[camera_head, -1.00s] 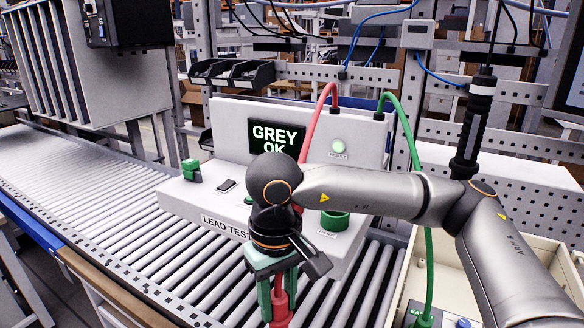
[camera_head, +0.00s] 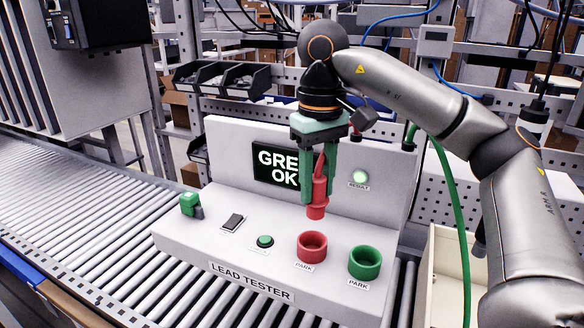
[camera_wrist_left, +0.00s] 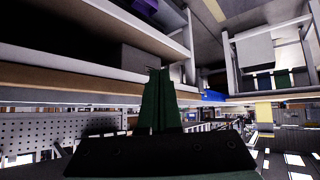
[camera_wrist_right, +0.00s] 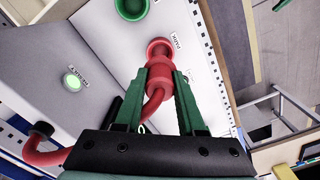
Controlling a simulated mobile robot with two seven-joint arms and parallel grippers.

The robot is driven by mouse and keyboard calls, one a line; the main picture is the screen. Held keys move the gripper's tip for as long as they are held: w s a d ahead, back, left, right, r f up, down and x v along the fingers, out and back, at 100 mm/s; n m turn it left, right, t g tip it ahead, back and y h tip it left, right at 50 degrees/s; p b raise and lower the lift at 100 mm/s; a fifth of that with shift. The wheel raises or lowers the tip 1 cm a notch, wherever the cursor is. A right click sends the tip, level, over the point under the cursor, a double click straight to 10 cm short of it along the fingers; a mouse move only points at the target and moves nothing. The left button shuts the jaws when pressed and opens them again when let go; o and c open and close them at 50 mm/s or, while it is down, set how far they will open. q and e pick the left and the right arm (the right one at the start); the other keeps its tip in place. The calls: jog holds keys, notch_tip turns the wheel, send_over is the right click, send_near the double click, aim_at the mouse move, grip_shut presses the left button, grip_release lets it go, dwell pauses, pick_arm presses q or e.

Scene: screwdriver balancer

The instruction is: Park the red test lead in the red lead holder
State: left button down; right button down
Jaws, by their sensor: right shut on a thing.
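My right gripper (camera_head: 320,194) is shut on the red test lead (camera_head: 318,203) and holds its plug upright, tip down, in front of the tester's screen. The red lead holder (camera_head: 311,247), a round open cup labelled PARK, is on the tester's deck below the plug; a gap shows between them in the head view. In the right wrist view the red plug (camera_wrist_right: 160,75) is between the green fingers, and its tip overlaps the red holder (camera_wrist_right: 158,45). The cable curves back to the panel. My left gripper (camera_wrist_left: 158,100) shows only in its own wrist view, with its fingers together and empty.
The green holder (camera_head: 365,263) stands just right of the red one. A green button (camera_head: 265,241), a black switch (camera_head: 233,222) and a green clip (camera_head: 190,204) are on the deck to the left. The green cable (camera_head: 455,200) hangs at the right.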

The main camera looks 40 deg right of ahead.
aim_at(314, 207)
jog(key=shift+w, duration=0.4)
jog(key=shift+f, duration=0.25)
jog(key=shift+s+f, duration=0.15)
jog(key=shift+f, duration=0.2)
notch_tip(314, 207, down, 3)
jog(key=shift+s+r+b, duration=0.1)
jog(key=shift+r+b, duration=0.05)
jog(key=shift+b, duration=0.7)
jog(key=shift+f, duration=0.35)
jog(key=shift+b, duration=0.3)
jog(key=shift+f+b, duration=1.6)
jog(key=shift+f, duration=0.5)
